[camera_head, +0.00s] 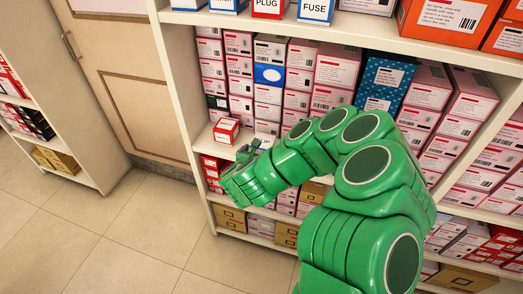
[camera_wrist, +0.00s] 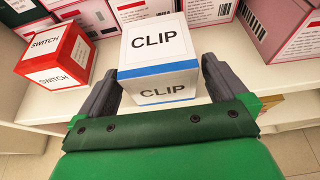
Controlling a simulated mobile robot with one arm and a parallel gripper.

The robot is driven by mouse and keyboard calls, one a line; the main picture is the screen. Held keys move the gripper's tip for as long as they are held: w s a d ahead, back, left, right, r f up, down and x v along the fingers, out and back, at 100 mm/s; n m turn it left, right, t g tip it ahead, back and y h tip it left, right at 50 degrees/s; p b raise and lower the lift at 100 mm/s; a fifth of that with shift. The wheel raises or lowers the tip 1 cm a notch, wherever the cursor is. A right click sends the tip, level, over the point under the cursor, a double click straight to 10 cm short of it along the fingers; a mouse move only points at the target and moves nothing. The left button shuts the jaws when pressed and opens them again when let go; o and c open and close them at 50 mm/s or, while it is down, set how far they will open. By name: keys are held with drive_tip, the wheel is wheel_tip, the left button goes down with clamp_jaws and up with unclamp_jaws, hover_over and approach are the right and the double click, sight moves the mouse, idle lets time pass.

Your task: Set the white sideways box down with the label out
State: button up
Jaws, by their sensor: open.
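My gripper (camera_wrist: 159,72) is open, with one finger on each side of this box. The fingers are very close to its sides; whether they touch cannot be told. In the head view my gripper (camera_head: 250,148) is at the shelf's front edge, and my arm and gripper hide much of the box (camera_head: 265,139).
A red and white SWITCH box (camera_wrist: 58,56) stands just left of my gripper; it also shows in the head view (camera_head: 226,131). Stacked pink and white boxes (camera_wrist: 200,12) stand close behind. An upper shelf board (camera_head: 290,28) runs above.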

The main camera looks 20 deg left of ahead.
drive_tip(key=v, duration=0.7)
drive_tip(key=shift+s, duration=0.35)
drive_tip(key=shift+r, duration=0.1)
